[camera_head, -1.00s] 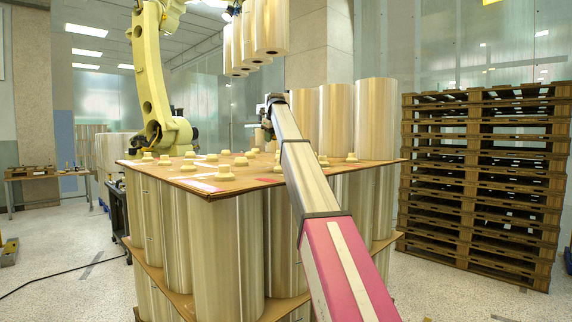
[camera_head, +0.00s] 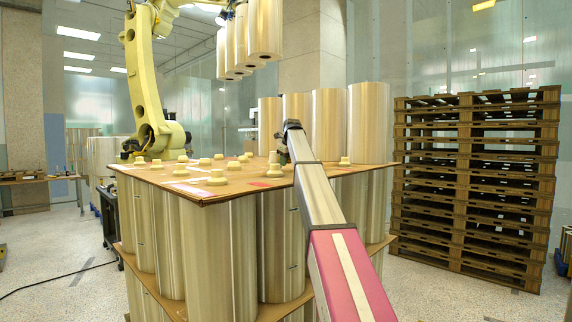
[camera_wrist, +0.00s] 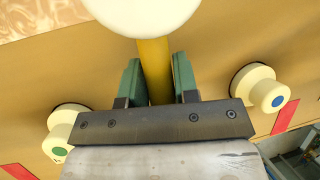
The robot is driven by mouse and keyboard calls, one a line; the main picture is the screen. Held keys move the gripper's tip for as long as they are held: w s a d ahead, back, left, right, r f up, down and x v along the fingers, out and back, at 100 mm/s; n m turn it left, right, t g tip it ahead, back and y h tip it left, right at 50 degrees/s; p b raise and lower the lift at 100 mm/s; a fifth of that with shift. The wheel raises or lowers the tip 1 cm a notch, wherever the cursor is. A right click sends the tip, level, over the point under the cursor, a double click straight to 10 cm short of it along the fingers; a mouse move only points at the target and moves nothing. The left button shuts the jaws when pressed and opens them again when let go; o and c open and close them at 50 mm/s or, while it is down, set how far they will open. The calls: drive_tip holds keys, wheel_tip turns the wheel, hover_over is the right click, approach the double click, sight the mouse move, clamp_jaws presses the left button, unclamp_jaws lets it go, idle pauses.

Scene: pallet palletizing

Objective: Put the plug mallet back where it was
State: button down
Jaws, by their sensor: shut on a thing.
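The plug mallet has a yellow handle (camera_wrist: 154,72) and a large pale head (camera_wrist: 140,12), which is cut off at the top of the wrist view. My gripper (camera_wrist: 155,78) has green fingers on both sides of the handle and is shut on it. The mallet is held over the brown top sheet (camera_wrist: 225,55) of the roll stack. In the head view, my arm's end is above the right part of that sheet (camera_head: 235,186); the mallet cannot be made out there.
Cream plugs (camera_head: 217,177) (camera_wrist: 262,88) stand on the sheet. Tall rolls (camera_head: 328,125) stand at its back right. A yellow robot arm (camera_head: 142,75) holds rolls (camera_head: 264,28) overhead. A pallet stack (camera_head: 478,180) stands right. A side table (camera_head: 38,178) is far left.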

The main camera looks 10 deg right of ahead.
drive_tip(key=shift+f, duration=0.45)
drive_tip(key=shift+f, duration=0.1)
drive_tip(key=c, duration=0.9)
unclamp_jaws()
drive_tip(key=shift+o, duration=0.2)
drive_tip(key=a+v, duration=0.1)
drive_tip(key=v, duration=1.1)
drive_tip(key=shift+d, duration=0.45)
